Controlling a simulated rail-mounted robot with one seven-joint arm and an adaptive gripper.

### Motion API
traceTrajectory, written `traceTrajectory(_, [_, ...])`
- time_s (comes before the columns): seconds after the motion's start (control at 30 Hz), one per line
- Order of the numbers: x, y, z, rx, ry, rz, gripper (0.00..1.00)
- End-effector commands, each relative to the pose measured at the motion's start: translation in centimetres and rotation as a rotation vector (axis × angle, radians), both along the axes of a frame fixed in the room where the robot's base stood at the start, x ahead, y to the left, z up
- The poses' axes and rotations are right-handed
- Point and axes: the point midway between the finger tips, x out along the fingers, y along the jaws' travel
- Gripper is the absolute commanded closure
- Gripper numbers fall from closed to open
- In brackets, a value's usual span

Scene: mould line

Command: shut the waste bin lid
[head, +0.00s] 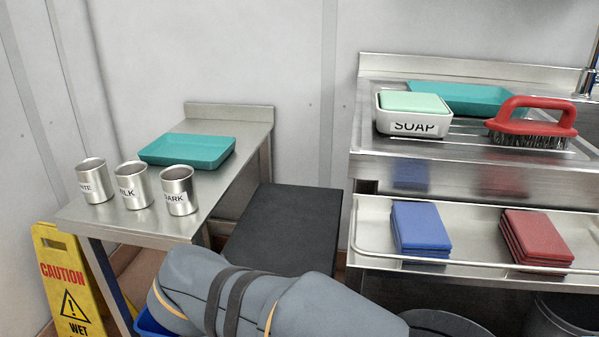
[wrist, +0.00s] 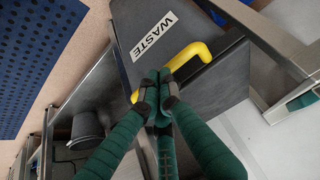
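The waste bin shows as a dark grey slab (head: 285,230) between the left table and the sink in the head view. In the wrist view its dark panel (wrist: 205,105) carries a white WASTE label (wrist: 154,36) and a yellow bar handle (wrist: 190,58). My gripper (wrist: 157,82) has green fingers with their tips close together, in front of the handle's left half. The handle shows on both sides of the tips. I see no clear grip on it, and contact is hard to judge. I cannot tell how far open the lid is. The head view does not show my gripper.
The steel table (head: 125,222) at left holds three metal cups and a teal tray (head: 188,149). At right, the sink unit (head: 365,150) holds a soap dish and red brush, with blue and red pads below. A yellow caution sign (head: 70,285) stands at lower left.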

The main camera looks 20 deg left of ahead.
Motion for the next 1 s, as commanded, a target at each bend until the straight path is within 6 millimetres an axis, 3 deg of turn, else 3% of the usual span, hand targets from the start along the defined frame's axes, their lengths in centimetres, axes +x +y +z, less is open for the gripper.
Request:
traceTrajectory(0.03, [-0.3, -0.2, -1.2, -0.014, 0.014, -0.005, 1.0])
traceTrajectory(0.1, [-0.4, -0.2, -1.4, -0.017, 0.017, -0.005, 1.0])
traceTrajectory(0.57, [-0.4, -0.3, -1.6, -0.02, 0.02, -0.008, 1.0])
traceTrajectory(0.77, [0.0, -0.4, 0.8, -0.012, 0.013, -0.01, 1.0])
traceTrajectory(0.93, [0.7, -0.3, 5.1, 0.01, -0.006, -0.007, 1.0])
traceTrajectory(1.0, [-1.6, -0.8, 3.7, 0.005, -0.005, 0.002, 1.0])
